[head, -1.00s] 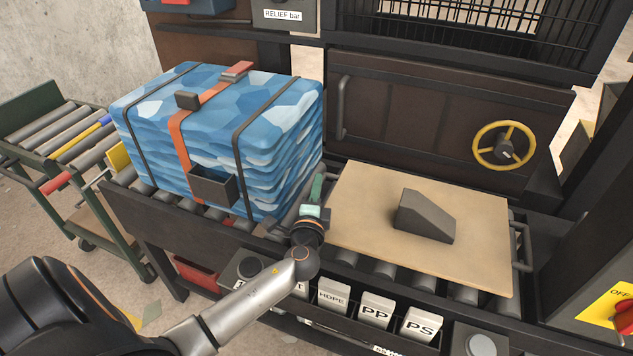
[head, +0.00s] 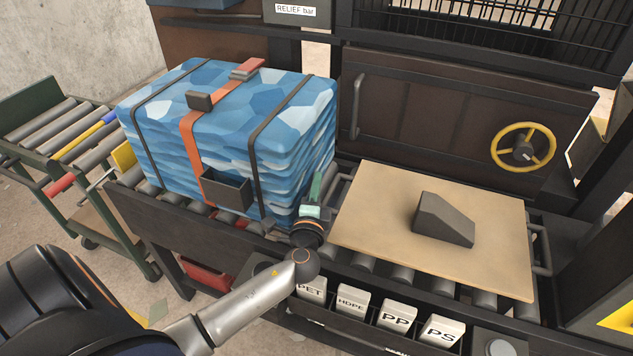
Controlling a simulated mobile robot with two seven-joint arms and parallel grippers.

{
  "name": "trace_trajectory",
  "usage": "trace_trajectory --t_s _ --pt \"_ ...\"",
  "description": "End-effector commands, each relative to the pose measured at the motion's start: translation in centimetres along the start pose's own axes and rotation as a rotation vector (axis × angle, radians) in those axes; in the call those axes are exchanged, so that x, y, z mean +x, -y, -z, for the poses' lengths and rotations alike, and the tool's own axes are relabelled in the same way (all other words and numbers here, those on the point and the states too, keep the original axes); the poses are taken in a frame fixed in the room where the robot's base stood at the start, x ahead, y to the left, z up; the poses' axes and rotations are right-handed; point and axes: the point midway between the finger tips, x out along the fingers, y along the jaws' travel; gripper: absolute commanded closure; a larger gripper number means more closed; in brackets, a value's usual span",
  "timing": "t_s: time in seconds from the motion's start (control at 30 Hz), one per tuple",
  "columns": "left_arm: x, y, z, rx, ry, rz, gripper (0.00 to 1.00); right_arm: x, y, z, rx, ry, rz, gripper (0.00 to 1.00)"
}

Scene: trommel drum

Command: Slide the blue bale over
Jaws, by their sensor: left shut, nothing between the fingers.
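The blue bale (head: 225,115) is a patterned, layered block with dark straps and an orange band. It sits on the roller conveyor (head: 165,228), near its left end. A dark open-topped box (head: 226,190) is on its front face. My left gripper (head: 316,186), with greenish fingers, is shut and empty beside the bale's lower right side. I cannot tell whether the fingers touch the bale. My right gripper is not in view.
A tan board (head: 385,235) with a dark wedge (head: 443,222) lies on the rollers to the right. A green-framed roller cart (head: 60,140) stands left of the conveyor. Labelled blocks (head: 397,316) line the front. A yellow handwheel (head: 523,148) is on the panel behind.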

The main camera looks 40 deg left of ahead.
Motion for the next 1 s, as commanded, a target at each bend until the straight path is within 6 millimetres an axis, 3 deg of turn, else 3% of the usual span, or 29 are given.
trace_trajectory --t_s 0.33,0.7,0.83,1.0 --pt "0.1 -0.2 -0.7 0.001 0.001 -0.001 1.00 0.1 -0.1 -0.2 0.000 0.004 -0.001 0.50" --pt "2.5 -0.3 -10.2 0.008 0.012 0.000 1.00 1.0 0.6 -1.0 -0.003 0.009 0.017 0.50" --pt "3.0 -0.2 -12.0 0.005 0.008 0.000 1.00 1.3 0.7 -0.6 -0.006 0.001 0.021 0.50" --pt "3.1 0.0 -12.5 0.001 0.003 0.000 1.00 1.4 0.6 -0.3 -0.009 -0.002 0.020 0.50"
